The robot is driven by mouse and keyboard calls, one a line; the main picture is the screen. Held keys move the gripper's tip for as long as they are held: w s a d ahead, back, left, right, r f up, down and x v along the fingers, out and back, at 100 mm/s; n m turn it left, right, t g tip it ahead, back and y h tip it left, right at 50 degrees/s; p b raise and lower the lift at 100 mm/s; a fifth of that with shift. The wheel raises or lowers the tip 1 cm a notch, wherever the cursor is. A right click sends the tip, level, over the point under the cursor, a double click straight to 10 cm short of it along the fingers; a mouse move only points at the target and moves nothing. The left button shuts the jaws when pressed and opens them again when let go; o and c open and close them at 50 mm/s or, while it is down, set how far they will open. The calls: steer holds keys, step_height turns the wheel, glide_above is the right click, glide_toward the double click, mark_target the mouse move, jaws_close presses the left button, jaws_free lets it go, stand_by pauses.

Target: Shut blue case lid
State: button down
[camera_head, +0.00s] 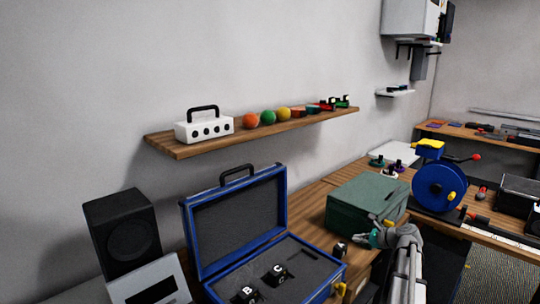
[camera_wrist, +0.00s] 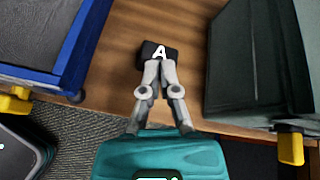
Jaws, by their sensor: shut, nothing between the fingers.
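The blue case (camera_head: 262,264) stands open on the wooden table in the head view. Its lid (camera_head: 237,216) stands up at the back, with a black handle on top. The base has a dark foam insert with black pieces in it. The case's corner (camera_wrist: 75,82) shows at the left of the wrist view, and the lid is not clearly in that view. My gripper (camera_head: 358,236) is to the right of the case, in front of the green box. In the wrist view my gripper (camera_wrist: 160,64) has its fingers shut and empty, beside a black block marked A.
The black block (camera_wrist: 158,50) lies between the case and the green box (camera_head: 365,203). A black speaker (camera_head: 122,235) and a grey panel (camera_head: 150,282) stand left of the case. A wooden shelf (camera_head: 250,134) hangs above. A blue reel (camera_head: 440,186) is farther right.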

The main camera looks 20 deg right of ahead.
steer(key=w+a+r+n+g+p, duration=0.2)
steer(key=w+a+r+n+p, duration=0.4)
steer(key=r+p, duration=0.25)
steer(key=n+g+h+p, duration=0.3)
steer(key=n+p, duration=2.3)
steer(key=p, duration=0.2)
glide_toward(276, 166)
steer(key=w, duration=0.2)
steer(key=shift+a+r, duration=0.3)
steer(key=shift+r, duration=0.1)
steer(key=shift+f, duration=0.1)
steer(key=shift+m+y, duration=0.3)
steer(key=b+x, duration=0.4)
steer(key=x, duration=0.1)
steer(key=shift+w+f+b, duration=0.15)
steer(key=shift+f+b, duration=0.2)
steer(key=shift+b+x, duration=1.65)
steer(key=shift+x, duration=0.4)
steer(key=shift+w+r, duration=0.1)
steer(key=shift+a, duration=0.2)
